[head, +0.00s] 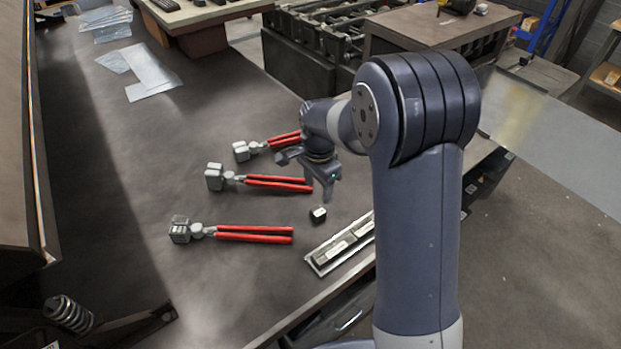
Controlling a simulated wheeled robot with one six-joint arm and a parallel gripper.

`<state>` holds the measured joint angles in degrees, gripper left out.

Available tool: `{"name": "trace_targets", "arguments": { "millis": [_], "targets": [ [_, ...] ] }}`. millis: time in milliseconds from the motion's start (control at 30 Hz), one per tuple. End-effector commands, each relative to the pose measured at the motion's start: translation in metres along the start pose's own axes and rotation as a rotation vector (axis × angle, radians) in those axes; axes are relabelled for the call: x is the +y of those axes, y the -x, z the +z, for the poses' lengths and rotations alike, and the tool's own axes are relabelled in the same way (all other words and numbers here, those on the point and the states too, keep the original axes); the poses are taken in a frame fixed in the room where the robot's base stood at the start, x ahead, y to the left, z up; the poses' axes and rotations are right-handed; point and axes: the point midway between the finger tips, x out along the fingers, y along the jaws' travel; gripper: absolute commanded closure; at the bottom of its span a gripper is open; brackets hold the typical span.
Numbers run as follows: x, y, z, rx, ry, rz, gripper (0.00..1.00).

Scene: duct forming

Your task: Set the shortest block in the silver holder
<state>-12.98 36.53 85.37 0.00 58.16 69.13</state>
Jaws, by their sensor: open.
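A small block (318,214), dark with a pale top, stands alone on the bench. The long, narrow silver holder (320,272) lies just to the lower right of it. Pale-labelled blocks (338,250) sit in a row in the holder. The holder's right end is hidden behind my arm, so I cannot see all it holds or compare every block's length. My gripper (307,178) is open and empty. It hangs above the bench, up and slightly left of the loose block in the picture, not touching it.
Several red-handled tools lie to the left: a near one (240,234), a middle one (265,182) and a far one (268,144) close to my gripper. Sheet-metal pieces (150,72) lie at the far left.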

Motion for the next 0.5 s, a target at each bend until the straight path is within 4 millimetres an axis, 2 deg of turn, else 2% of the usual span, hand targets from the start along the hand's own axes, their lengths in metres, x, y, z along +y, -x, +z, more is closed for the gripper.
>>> {"name": "trace_targets", "arguments": {
  "millis": [167, 500],
  "targets": [
    [0.0, -0.017, 0.0, 0.0, 0.0, 0.0, 0.44],
    [0.0, -0.073, 0.0, 0.0, 0.001, 0.0, 0.44]
  ]
}}
